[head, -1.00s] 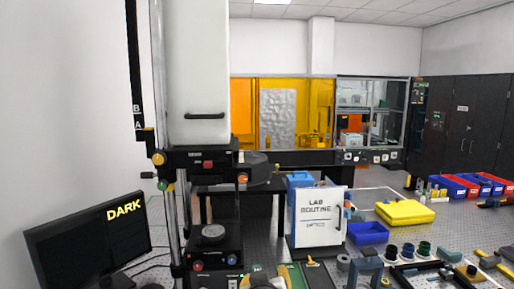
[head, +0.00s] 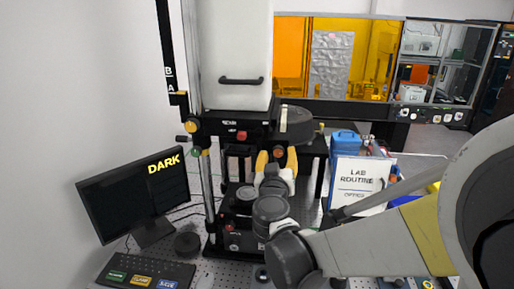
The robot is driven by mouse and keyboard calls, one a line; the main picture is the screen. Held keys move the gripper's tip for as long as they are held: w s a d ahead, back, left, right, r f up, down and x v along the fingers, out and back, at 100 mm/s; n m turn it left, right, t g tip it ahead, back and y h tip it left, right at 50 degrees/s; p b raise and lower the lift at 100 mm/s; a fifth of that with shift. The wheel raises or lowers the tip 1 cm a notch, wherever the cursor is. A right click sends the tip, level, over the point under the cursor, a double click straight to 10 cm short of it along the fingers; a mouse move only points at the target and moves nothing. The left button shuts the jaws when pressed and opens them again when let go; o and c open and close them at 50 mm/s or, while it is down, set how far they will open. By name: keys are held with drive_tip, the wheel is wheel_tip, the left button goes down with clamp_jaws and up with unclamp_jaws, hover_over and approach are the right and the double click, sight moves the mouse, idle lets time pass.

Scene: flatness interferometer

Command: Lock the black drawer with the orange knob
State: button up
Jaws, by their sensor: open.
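The tall interferometer has a black drawer section (head: 222,128) under its white housing, with a red knob (head: 241,135) on its front. A dark grey round part (head: 296,122) sits at the section's right side. A small orange knob (head: 279,151) is below that right end. My gripper (head: 277,156) is open, with its yellow-orange fingers pointing up on either side of the orange knob. Whether the fingers touch the knob cannot be told. My arm hides part of the lower stage and the table.
A monitor reading DARK (head: 134,196) and a black button panel (head: 143,272) stand at the left. Another yellow knob (head: 191,126) is on the column's left.

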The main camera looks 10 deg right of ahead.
drive_tip(key=shift+x, duration=0.85)
clamp_jaws()
